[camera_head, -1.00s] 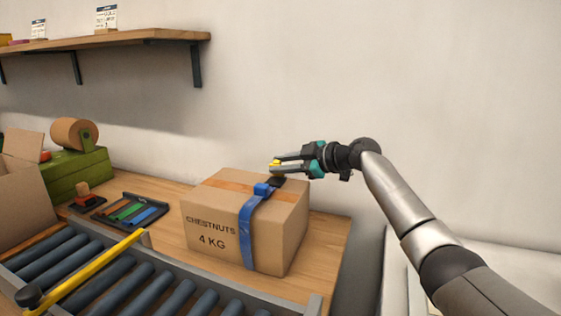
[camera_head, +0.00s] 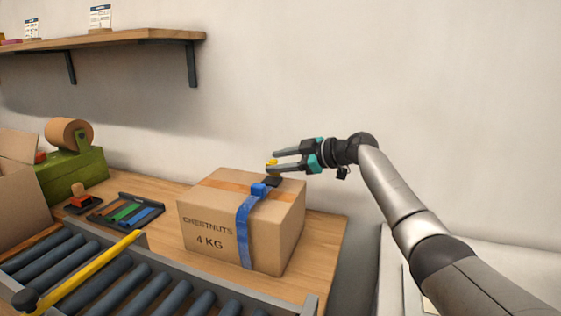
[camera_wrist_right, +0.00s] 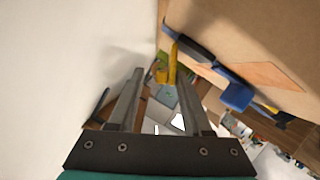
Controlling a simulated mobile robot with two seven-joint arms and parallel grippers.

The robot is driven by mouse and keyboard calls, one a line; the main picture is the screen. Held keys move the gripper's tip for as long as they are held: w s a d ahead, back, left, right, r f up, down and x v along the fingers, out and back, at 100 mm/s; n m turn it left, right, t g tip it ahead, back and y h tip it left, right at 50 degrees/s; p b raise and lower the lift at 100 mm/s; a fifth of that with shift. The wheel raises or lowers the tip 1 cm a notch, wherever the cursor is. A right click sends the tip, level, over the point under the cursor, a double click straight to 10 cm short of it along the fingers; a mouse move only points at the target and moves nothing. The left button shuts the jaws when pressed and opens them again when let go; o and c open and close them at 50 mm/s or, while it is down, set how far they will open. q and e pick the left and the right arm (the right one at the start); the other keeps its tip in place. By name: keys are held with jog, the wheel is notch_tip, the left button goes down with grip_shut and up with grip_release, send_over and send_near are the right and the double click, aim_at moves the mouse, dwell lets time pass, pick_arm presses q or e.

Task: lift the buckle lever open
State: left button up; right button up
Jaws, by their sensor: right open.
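The cardboard box (camera_head: 215,225), printed "CHESTNUTS 4 KG", stands on the wooden bench with a blue strap (camera_head: 243,230) around it. The black buckle (camera_head: 273,181) lies on the box top, and its yellow lever (camera_head: 271,164) stands up from it. In the right wrist view, the lever (camera_wrist_right: 172,62) sticks out from the buckle (camera_wrist_right: 190,42). My right gripper (camera_head: 271,161) is open at the lever, above the box's back edge. In the right wrist view, the lever is close to the right fingertip; I cannot tell whether they touch. My left gripper is not in view.
A roller conveyor (camera_head: 150,293) with a yellow bar (camera_head: 85,272) runs along the front. A tool tray (camera_head: 125,211), a stamp (camera_head: 80,198) and a green tape dispenser (camera_head: 75,170) are left of the box. A shelf (camera_head: 110,40) is on the wall above.

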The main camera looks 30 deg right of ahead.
jog(key=shift+s, duration=0.1)
jog(key=shift+s+d, duration=0.15)
jog(key=shift+s, duration=0.05)
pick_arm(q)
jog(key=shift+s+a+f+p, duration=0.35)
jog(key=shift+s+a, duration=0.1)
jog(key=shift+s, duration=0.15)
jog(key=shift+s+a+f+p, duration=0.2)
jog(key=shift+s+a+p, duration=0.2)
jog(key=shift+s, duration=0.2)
pick_arm(e)
jog(key=v, duration=1.4)
jog(key=shift+s+d+r, duration=0.15)
jog(key=shift+s+r, duration=0.05)
jog(key=shift+s, duration=0.05)
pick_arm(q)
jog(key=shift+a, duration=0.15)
pick_arm(e)
jog(key=shift+r, duration=0.1)
